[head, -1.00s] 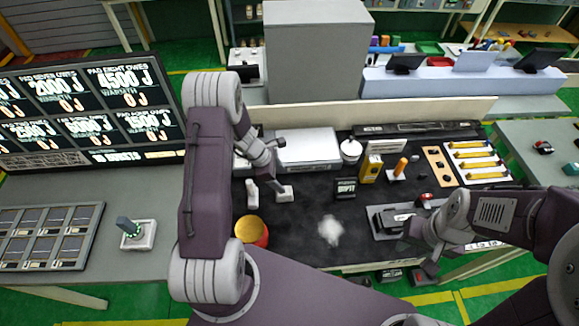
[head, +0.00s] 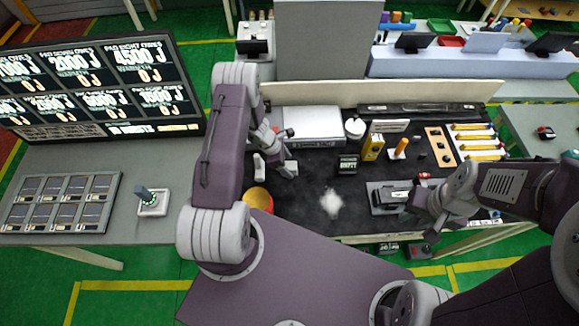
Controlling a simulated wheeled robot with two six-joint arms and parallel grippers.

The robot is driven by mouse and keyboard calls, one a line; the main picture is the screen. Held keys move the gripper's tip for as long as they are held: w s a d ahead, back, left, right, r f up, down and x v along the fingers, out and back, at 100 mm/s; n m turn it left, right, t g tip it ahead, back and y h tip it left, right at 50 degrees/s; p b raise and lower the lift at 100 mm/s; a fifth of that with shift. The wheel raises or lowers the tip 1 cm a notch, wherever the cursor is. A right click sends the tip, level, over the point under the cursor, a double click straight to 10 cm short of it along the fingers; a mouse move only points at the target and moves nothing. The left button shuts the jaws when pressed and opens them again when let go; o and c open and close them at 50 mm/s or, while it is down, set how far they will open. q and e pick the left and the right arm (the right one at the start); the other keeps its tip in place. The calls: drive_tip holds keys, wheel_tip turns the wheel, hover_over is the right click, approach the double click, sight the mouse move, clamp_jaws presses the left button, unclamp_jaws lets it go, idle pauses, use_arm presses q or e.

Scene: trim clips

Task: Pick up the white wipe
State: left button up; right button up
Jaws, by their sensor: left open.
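The white wipe (head: 331,203) is a small crumpled, fluffy-looking patch on the dark mat (head: 310,222), near the front middle of the bench. My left gripper (head: 276,167) is open above the left part of the mat, up and to the left of the wipe and apart from it. It is beside small white blocks, and its fingertips are small and partly lost against them. My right gripper (head: 424,238) hangs at the front right edge of the bench, well to the right of the wipe. Its fingers are too unclear to tell their opening.
A red and yellow bowl (head: 258,199) stands left of the wipe. A black box marked EMPTY (head: 347,164) stands behind it, with a yellow box (head: 373,147) further right. A dark device on a grey base (head: 389,197) lies to the right. The mat around the wipe is clear.

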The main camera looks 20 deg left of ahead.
use_arm(q)
drive_tip(key=shift+x, duration=1.05)
drive_tip(key=shift+w+a+f, duration=0.1)
drive_tip(key=shift+w+f, duration=0.1)
drive_tip(key=shift+s+r, duration=0.1)
drive_tip(key=shift+s, duration=0.05)
drive_tip(key=c, duration=1.4)
use_arm(e)
drive_tip(key=shift+w+a+r, duration=0.1)
drive_tip(key=shift+w+r, duration=0.1)
drive_tip(key=shift+r, duration=0.1)
